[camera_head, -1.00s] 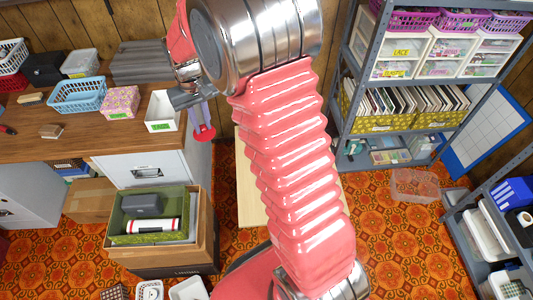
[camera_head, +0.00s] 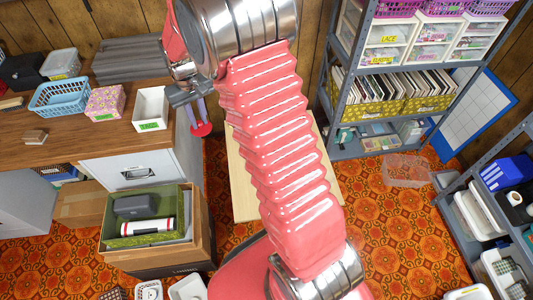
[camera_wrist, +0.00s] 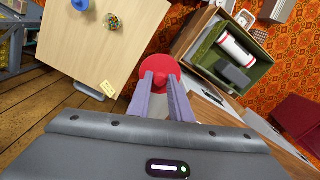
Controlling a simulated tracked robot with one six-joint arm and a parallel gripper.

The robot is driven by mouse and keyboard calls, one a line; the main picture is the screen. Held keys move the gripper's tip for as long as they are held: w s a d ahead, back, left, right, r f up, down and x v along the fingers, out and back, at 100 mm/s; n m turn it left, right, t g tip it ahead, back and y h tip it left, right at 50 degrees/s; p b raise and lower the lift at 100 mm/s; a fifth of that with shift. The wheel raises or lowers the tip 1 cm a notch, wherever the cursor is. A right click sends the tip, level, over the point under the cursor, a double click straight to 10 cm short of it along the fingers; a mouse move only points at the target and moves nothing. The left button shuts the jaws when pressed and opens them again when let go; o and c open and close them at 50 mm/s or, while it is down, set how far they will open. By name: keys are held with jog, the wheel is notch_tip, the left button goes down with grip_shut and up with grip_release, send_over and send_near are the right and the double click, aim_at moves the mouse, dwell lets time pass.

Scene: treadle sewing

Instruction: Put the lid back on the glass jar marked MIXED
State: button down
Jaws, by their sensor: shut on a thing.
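My gripper (camera_wrist: 160,80) is shut on a red round lid (camera_wrist: 165,67) and holds it in the air by its grip side. In the head view the lid (camera_head: 201,130) hangs beside the wooden counter, near a white box. In the wrist view a small glass jar (camera_wrist: 113,22) with mixed coloured contents stands on a pale wooden table. It appears to have no lid on it, and any marking is too small to read. The lid is apart from the jar and from the table. In the head view my arm hides the jar.
The pale table (camera_wrist: 65,55) carries a blue round item (camera_wrist: 80,4) and a yellow label (camera_wrist: 110,88) at its edge. A cardboard box with a green bin (camera_head: 120,235) stands beside the counter (camera_head: 60,150). Grey shelving (camera_head: 345,60) stands at the right.

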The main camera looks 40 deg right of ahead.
jog(key=s+d+f+m, duration=0.1)
jog(key=s+d+f, duration=0.2)
jog(key=d+f, duration=0.7)
jog(key=s+d+f+m, duration=0.1)
jog(key=s+d+f, duration=0.3)
jog(key=d+f, duration=0.7)
notch_tip(320, 180, down, 8)
jog(key=shift+d, duration=0.3)
jog(key=shift+f, duration=0.2)
notch_tip(320, 180, down, 6)
jog(key=shift+s+f, duration=0.1)
dwell(2.3)
jog(key=c, duration=1.5)
grip_release()
jog(key=shift+c, duration=0.2)
jog(key=shift+o, duration=0.3)
